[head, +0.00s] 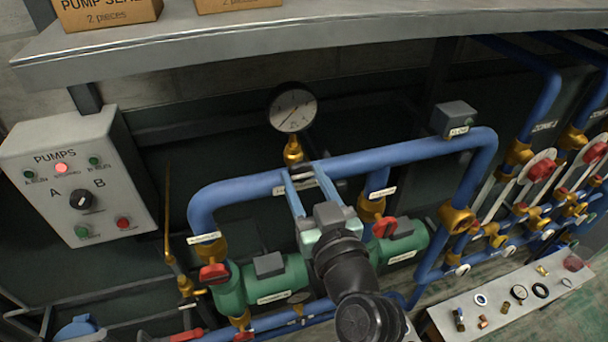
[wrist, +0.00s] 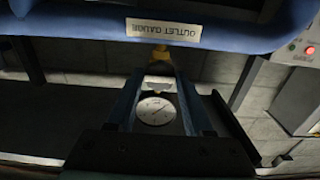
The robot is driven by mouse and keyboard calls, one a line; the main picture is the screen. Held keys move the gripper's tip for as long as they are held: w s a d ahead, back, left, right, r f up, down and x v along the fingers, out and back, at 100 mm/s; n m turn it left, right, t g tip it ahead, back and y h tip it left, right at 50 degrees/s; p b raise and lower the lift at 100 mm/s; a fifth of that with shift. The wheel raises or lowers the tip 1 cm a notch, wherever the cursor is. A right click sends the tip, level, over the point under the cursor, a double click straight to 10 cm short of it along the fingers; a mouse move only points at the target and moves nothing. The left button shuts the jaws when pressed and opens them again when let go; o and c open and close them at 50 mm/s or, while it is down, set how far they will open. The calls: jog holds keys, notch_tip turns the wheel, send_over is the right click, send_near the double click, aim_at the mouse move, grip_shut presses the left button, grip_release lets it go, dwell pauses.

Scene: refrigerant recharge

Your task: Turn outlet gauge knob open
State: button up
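The outlet gauge (head: 293,108) is a round white dial standing above the blue pipe, and its brass stem and fitting (head: 292,150) are below it. No separate knob can be made out clearly. In the wrist view the gauge dial (wrist: 156,111) shows between my fingers, with a yellow brass part (wrist: 160,52) just beyond the tips. The "OUTLET GAUGE" label (wrist: 163,32) reads upside down on the blue pipe. My gripper (head: 301,170) is open, its two fingers apart over the pipe just below the brass fitting. Contact with the fitting cannot be told.
The blue pipe (head: 240,187) runs across under my fingers. A PUMPS control box (head: 80,175) is on the left. Green pumps (head: 275,280) with red-handled valves lie below. A grey shelf (head: 330,40) overhangs the gauge. A parts tray (head: 500,310) is at lower right.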

grip_shut()
jog(key=shift+f, duration=0.1)
jog(key=shift+b, duration=0.35)
jog(key=shift+f+n+b, duration=0.1)
jog(key=shift+n+b, duration=0.5)
jog(key=shift+b, duration=0.1)
jog(key=n+b, duration=0.2)
jog(key=b, duration=0.1)
jog(key=shift+d+n, duration=0.1)
jog(key=shift+n, duration=0.2)
jog(key=shift+n+b, duration=0.3)
jog(key=shift+b, duration=0.15)
